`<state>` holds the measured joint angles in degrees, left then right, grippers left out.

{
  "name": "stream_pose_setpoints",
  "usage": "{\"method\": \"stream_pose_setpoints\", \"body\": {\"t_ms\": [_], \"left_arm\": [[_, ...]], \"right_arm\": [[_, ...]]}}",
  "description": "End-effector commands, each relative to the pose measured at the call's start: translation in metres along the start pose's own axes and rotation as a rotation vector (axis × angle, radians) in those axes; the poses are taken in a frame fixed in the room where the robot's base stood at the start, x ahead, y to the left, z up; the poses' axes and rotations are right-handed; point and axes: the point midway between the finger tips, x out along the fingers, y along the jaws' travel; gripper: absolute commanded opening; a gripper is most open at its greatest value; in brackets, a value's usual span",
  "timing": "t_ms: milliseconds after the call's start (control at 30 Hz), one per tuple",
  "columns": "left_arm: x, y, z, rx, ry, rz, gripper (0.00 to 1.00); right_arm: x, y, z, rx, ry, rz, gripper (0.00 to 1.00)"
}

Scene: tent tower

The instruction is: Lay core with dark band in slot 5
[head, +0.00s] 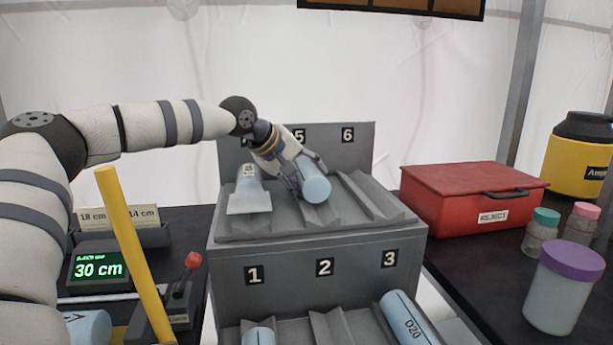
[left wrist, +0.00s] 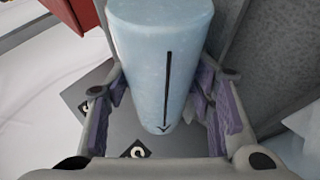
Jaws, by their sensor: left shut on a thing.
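My left gripper (head: 292,174) is shut on a pale blue core (head: 315,189) over the middle of the rack's upper tier, in line with the slot 5 label (head: 299,135). The core's near end sticks out past the fingers. I cannot tell whether it touches the slot. In the left wrist view the core (left wrist: 165,60) lies between both fingers (left wrist: 165,105), with a dark lengthwise line and a small arrow mark. No band around it shows. My right gripper is not in view.
The slot under label 6 (head: 347,135) looks empty. Lower-tier cores lie under label 1 (head: 258,337) and label 3 (head: 408,318). A red reject box (head: 460,193) stands right, a yellow post (head: 134,255) left.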

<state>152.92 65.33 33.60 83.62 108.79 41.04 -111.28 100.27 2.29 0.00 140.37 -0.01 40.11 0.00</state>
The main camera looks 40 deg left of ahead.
Motion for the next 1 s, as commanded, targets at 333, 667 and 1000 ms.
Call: {"method": "stream_pose_setpoints", "body": {"t_ms": [333,667,1000], "left_arm": [[0.012,-0.016,0.009,-0.007,-0.026,-0.040,0.72],[0.003,-0.015,0.007,-0.006,-0.023,-0.036,0.72],[-0.084,-0.006,0.004,-0.005,-0.016,-0.017,0.72]], "right_arm": [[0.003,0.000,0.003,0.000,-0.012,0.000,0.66],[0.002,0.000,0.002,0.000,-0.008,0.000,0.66],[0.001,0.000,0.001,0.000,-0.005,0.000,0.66]]}}
